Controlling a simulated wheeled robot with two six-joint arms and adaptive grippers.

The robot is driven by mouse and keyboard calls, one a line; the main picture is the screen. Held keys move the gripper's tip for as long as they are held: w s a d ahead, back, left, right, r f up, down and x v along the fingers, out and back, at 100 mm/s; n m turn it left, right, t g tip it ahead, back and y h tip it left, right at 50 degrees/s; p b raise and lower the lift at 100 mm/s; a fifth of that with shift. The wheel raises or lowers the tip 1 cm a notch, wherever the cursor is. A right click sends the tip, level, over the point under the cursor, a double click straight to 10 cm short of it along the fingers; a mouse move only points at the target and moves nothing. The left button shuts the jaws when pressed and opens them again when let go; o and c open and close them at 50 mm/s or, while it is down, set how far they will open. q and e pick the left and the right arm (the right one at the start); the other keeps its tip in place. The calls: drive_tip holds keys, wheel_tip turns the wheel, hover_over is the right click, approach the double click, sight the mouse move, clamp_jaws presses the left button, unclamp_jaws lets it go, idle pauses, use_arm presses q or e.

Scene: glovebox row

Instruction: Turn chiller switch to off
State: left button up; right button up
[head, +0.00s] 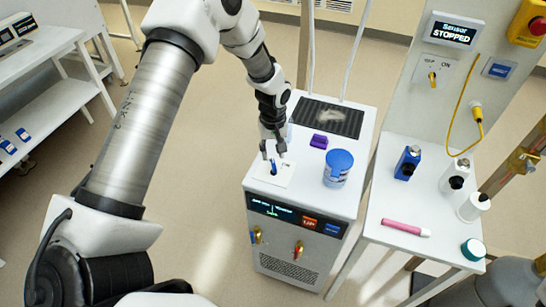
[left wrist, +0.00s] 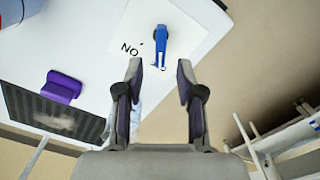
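The chiller (head: 330,189) is a white cabinet with a dark display and coloured parts on its front. The other label is mostly hidden by the handle and a fingertip. My left gripper (head: 273,150) is above the switch, pointing down. In the left wrist view its fingers (left wrist: 159,72) are apart with nothing between them, and the handle lies just beyond the tips. My right gripper is not in view.
A blue-lidded jar (head: 338,168) and a purple block (head: 319,141) stand on the chiller top near a dark grille (head: 328,118). A side table (head: 400,212) holds bottles and a pink tube (head: 405,228). A panel above has another OFF/ON switch (head: 432,77) and a "STOPPED" display (head: 452,33).

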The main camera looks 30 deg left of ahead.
sight(273, 161)
use_arm(q)
wheel_tip(273, 161, up, 9)
drive_tip(key=shift+f, duration=0.15)
drive_tip(key=shift+f, duration=0.1)
idle(0.6)
drive_tip(key=s+f, duration=0.2)
drive_tip(key=f, duration=0.1)
drive_tip(key=s+d+f+g+b, duration=0.1)
drive_tip(key=s+f, duration=0.1)
drive_tip(key=f, duration=0.1)
drive_tip(key=s+f+g, duration=0.1)
drive_tip(key=s+f, duration=0.1)
drive_tip(key=f, duration=0.1)
drive_tip(key=shift+d+f+b, duration=0.25)
drive_tip(key=shift+f+b, duration=0.05)
drive_tip(key=shift+b, duration=0.05)
drive_tip(key=s+d+f+m+t+b, duration=0.1)
drive_tip(key=s+d+f+m, duration=0.3)
drive_tip(key=s+f, duration=0.4)
drive_tip(key=s+d+f+m+t+b, duration=0.1)
drive_tip(key=s+d+f+m+b, duration=0.1)
drive_tip(key=s+f, duration=0.6)
drive_tip(key=s+d+m, duration=0.1)
drive_tip(key=s+m, duration=0.1)
drive_tip(key=s, duration=0.5)
drive_tip(key=shift+s+d+f, duration=0.15)
drive_tip(key=shift+d+f, duration=0.25)
